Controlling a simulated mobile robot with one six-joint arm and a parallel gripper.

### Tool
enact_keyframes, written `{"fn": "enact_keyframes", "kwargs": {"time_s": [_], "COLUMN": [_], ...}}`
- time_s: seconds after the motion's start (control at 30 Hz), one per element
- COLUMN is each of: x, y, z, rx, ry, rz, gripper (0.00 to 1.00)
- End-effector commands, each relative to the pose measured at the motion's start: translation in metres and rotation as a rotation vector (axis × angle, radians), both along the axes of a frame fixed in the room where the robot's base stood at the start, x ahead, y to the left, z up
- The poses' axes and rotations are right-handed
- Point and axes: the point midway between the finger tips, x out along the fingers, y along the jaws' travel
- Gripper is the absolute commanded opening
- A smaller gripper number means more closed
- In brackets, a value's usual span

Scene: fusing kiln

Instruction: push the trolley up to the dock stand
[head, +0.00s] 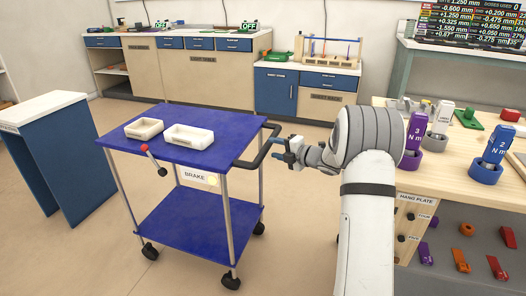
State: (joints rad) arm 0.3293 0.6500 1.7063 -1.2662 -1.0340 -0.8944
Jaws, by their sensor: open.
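The trolley (215,127) has a blue top, a blue lower shelf (189,226), grey posts and black castors. It stands left of centre on the floor. A dark push handle (271,143) sticks out from its right side. A lever with a red knob (162,171) shows at its front edge, by a label reading BRAKE (197,176). My gripper (277,156) is open at the handle; I cannot tell whether the handle lies between the fingers. A blue stand with a white top (40,108) is left of the trolley, apart from it; its label is too small to read.
Two cream trays (189,136) sit on the trolley top. A wooden workbench (460,178) with torque tools is close on the right. Cabinets (222,73) line the back wall. Bare floor lies between the trolley and the blue stand.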

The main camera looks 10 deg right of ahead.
Motion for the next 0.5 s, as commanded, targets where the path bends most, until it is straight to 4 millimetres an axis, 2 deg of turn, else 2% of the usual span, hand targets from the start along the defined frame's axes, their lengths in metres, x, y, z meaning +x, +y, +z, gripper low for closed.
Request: {"fn": "enact_keyframes", "kwargs": {"time_s": [0.3, 0.5], "x": [0.039, 0.05], "y": [0.032, 0.04], "z": [-0.011, -0.012], "rx": [0.002, 0.002], "ry": [0.001, 0.002], "rz": [0.0, -0.002], "gripper": [0.45, 0.45]}}
